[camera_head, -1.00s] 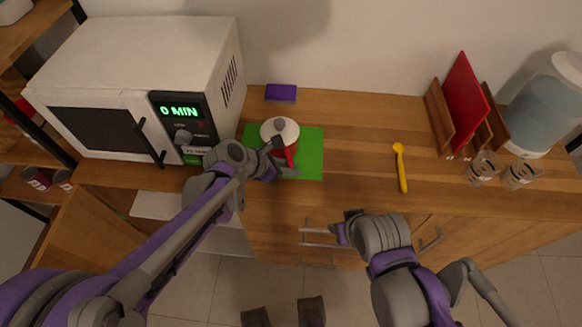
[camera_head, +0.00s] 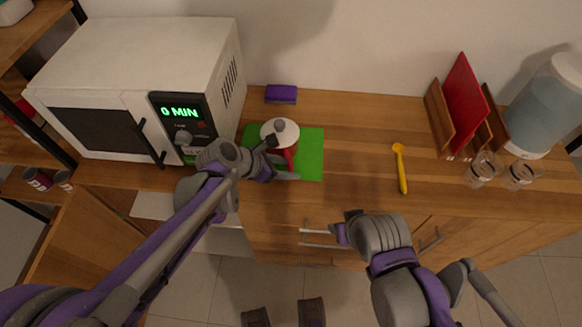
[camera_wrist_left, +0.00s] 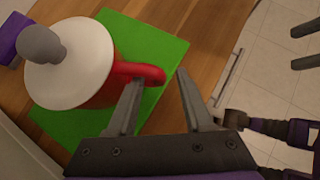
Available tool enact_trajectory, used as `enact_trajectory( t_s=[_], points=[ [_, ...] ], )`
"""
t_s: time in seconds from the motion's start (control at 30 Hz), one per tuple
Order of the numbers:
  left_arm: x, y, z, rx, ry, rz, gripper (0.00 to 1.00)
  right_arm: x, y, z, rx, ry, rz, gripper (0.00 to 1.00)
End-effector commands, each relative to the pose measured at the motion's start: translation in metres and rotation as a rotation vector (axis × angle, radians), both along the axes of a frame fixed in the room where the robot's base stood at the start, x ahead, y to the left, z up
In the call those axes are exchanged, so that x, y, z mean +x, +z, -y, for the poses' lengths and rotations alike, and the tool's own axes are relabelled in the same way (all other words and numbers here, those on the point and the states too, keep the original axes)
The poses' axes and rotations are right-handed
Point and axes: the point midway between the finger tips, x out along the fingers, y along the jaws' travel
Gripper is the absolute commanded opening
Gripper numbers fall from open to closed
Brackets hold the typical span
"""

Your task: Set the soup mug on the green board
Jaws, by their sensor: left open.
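The soup mug (camera_head: 291,150) is red, with a white lid and a grey knob. It stands upright on the green board (camera_head: 312,160); in the left wrist view the mug (camera_wrist_left: 104,92) rests there with its red handle pointing toward my fingers. My left gripper (camera_head: 285,160) is open at the handle side. In the left wrist view its fingertips (camera_wrist_left: 160,80) are apart, one overlapping the handle in the picture; I cannot tell whether it touches. My right gripper (camera_head: 345,230) hangs in front of the counter edge, away from the mug; its jaw opening is unclear.
A white microwave (camera_head: 140,70) stands left of the board. A purple sponge (camera_head: 281,94) lies behind it. A yellow spoon (camera_head: 401,168) lies to the right, then a rack with a red board (camera_head: 465,105), glasses (camera_head: 483,170) and a water dispenser (camera_head: 548,105). Counter between board and spoon is clear.

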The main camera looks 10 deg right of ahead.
Motion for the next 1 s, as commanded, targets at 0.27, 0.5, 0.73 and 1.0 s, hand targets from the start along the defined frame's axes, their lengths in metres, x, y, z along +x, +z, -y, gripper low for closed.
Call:
enact_trajectory(
  t_s=[0.27, 0.5, 0.73, 1.0],
  points=[
    [-0.014, 0.044, -0.042, 0.001, 0.004, 0.0, 0.51, 0.001, 0.005, 0.0, 0.0, 0.0, 0.002, 0.5],
    [-0.022, 0.067, -0.065, 0.001, 0.002, 0.0, 0.51, 0.001, 0.007, 0.0, 0.0, 0.0, 0.003, 0.5],
    [-0.023, 0.072, -0.068, 0.0, -0.001, 0.001, 0.51, 0.001, 0.007, 0.0, 0.0, 0.0, 0.003, 0.5],
    [-0.05, 0.063, -0.098, 0.182, -0.176, 0.196, 0.51, 0.001, 0.007, 0.0, 0.0, 0.0, 0.003, 0.5]
  ],
)
